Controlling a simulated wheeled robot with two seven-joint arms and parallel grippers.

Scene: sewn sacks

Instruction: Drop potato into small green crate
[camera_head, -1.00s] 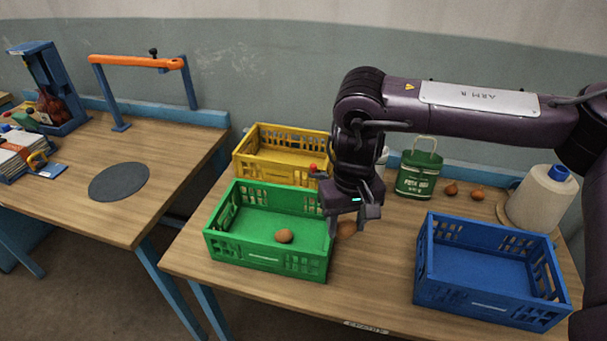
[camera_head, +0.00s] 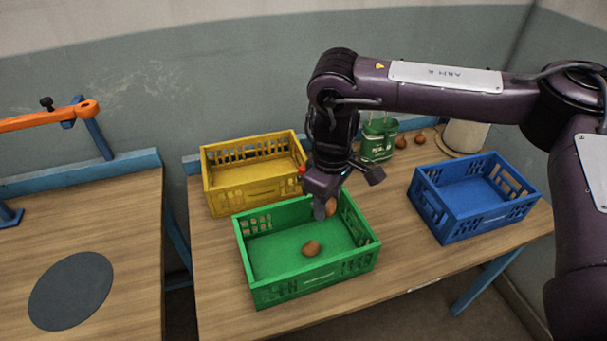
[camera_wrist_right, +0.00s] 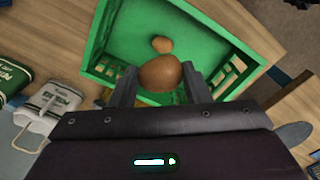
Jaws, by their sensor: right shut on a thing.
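The small green crate (camera_head: 309,280) stands on the right-hand table. One brown potato (camera_head: 311,248) lies on its floor; it also shows in the right wrist view (camera_wrist_right: 162,44). My right gripper (camera_head: 327,208) is shut on a second brown potato (camera_head: 331,206). In the right wrist view this held potato (camera_wrist_right: 160,73) sits between the two fingers, over the crate's inside near one wall. Its height above the crate floor is hard to tell. My left gripper is not in view.
A yellow crate (camera_head: 252,175) stands behind the green one and a blue crate (camera_head: 490,218) to its right. A green sack (camera_head: 378,140) and brown onions or potatoes (camera_head: 400,142) are at the back. A second table (camera_head: 110,215) is at the left.

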